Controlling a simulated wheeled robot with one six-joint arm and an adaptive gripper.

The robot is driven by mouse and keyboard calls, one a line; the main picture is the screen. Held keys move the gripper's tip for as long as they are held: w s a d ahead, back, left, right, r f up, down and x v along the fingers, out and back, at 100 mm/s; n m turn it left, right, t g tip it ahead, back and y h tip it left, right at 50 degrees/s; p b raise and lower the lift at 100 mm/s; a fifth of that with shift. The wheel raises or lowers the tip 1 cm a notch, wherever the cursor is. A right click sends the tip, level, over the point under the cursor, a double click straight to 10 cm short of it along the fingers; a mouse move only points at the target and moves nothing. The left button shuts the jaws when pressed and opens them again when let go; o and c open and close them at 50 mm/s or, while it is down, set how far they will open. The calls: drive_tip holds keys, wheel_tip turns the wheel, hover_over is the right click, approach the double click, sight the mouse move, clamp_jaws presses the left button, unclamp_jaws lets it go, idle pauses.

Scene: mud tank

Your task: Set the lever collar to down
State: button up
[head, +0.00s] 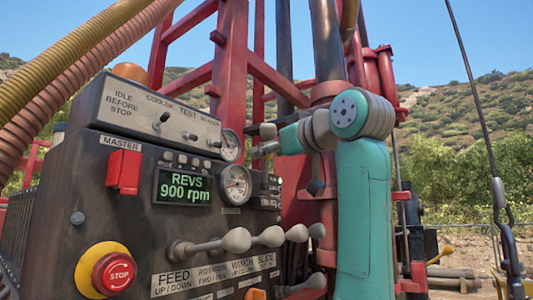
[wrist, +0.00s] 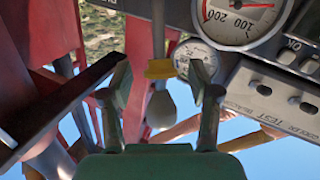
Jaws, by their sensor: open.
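In the wrist view, which is upside down, a lever with a grey rod and a rounded grey knob (wrist: 161,109) shows between my fingers. A yellow collar (wrist: 160,69) sits around the rod, a short way from the knob. My gripper (wrist: 162,83) is open, with one finger on each side of the lever, and neither finger visibly touches the collar. In the head view my gripper (head: 263,141) is beside the right end of the control panel, partly hidden by my teal arm. I cannot make out the yellow collar there.
The dark control panel (head: 100,210) fills the left, with gauges (head: 236,184), a red stop button (head: 114,273), a red master switch (head: 124,172) and several levers with grey knobs (head: 236,240). Red mast framework (head: 232,70) stands close behind my gripper.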

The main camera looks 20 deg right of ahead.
sight(266, 160)
drive_tip(key=shift+x, duration=1)
clamp_jaws()
drive_tip(key=shift+w+f, duration=0.35)
drive_tip(key=shift+f, duration=0.4)
unclamp_jaws()
drive_tip(key=shift+d, duration=0.1)
